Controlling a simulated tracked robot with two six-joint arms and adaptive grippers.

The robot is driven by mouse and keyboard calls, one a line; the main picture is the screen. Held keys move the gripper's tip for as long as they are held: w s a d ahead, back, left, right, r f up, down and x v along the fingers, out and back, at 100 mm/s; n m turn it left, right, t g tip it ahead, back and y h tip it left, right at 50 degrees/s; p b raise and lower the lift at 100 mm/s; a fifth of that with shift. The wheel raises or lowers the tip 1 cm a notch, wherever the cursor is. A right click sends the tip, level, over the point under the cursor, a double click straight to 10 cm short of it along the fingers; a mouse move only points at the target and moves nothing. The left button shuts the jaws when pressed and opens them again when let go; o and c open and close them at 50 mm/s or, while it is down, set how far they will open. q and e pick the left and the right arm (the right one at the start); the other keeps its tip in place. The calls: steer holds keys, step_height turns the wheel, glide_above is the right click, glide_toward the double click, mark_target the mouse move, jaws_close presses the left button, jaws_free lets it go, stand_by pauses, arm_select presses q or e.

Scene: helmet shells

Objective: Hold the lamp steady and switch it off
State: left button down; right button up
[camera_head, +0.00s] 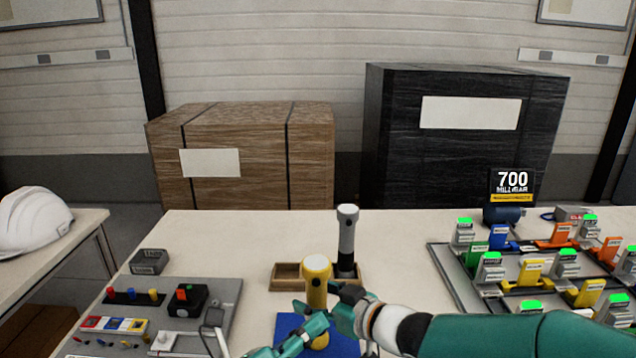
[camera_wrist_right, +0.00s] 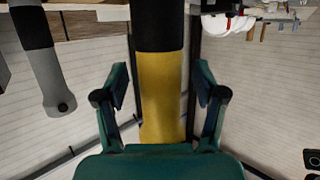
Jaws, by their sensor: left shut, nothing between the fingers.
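A yellow lamp (camera_head: 317,275) stands upright on a blue mat (camera_head: 290,325); its lower part is partly hidden by my grippers. My right gripper (camera_head: 338,300) is open at the lamp's right side. In the right wrist view, the fingers of my right gripper (camera_wrist_right: 161,88) stand on either side of the yellow lamp (camera_wrist_right: 163,100), with a gap showing at each side. My left gripper (camera_head: 318,320) is shut and empty, low at the front of the lamp; I cannot tell whether it touches it. The lamp's switch is not clearly visible.
A grey lamp (camera_head: 347,240) stands in a wooden tray (camera_head: 285,284) just behind. A grey panel with switches (camera_head: 226,293) lies at left, beside a small dark tray (camera_head: 149,262). A board with colored blocks (camera_head: 442,262) fills the right side. The table's back middle is clear.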

steer(key=p+v, duration=0.4)
steer(key=v, duration=1.5)
steer(key=shift+p, duration=0.4)
steer(key=shift+w, duration=0.1)
steer(key=shift+d+r, duration=0.1)
steer(key=p+v, duration=0.6)
steer(key=v, duration=0.3)
